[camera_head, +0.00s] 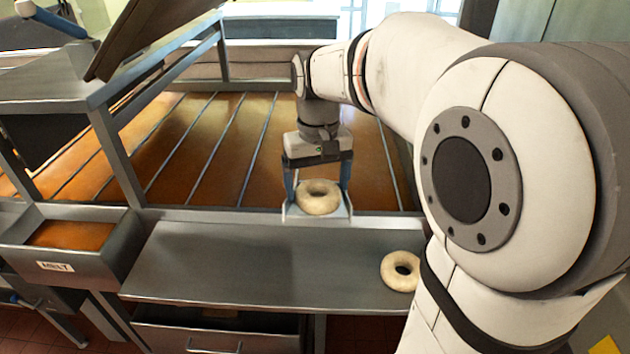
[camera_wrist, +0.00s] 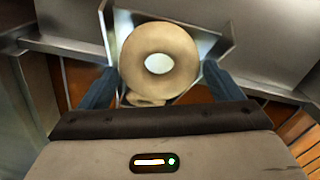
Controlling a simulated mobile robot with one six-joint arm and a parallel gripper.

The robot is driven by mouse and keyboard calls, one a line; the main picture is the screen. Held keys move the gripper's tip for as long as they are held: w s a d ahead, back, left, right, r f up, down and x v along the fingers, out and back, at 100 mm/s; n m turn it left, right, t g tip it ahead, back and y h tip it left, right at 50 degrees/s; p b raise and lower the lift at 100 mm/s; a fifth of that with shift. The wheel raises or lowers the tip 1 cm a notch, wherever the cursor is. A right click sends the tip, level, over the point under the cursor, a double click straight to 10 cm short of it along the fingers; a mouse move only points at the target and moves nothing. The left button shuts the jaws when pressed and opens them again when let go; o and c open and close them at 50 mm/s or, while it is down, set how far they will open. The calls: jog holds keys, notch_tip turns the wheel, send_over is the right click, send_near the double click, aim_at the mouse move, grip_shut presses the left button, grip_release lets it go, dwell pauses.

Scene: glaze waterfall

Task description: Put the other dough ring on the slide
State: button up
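A pale dough ring (camera_head: 319,198) lies in a small metal slide (camera_head: 290,212) at the edge of the orange basin. In the wrist view the ring (camera_wrist: 130,60) fills the space between my fingers, and the slide's side wall (camera_wrist: 228,24) shows around it. My gripper (camera_head: 318,188) points down over this ring. Its blue fingers stand either side with what look like narrow gaps, so it appears open; it also shows in the wrist view (camera_wrist: 160,72). A second dough ring (camera_head: 389,271) lies flat on the steel shelf (camera_head: 240,265), partly behind my arm.
The orange basin (camera_head: 250,150) with parallel metal bars lies behind the slide. A drawer labelled MELT (camera_head: 55,267) is at the left. A steel post (camera_head: 117,155) and a tilted panel (camera_head: 150,30) stand at the left. The shelf's middle is clear.

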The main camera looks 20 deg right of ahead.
jog(key=shift+o, duration=1.3)
jog(key=shift+d, duration=0.1)
jog(key=shift+r, duration=0.1)
jog(key=shift+r, duration=0.35)
notch_tip(320, 180, up, 7)
dwell(0.5)
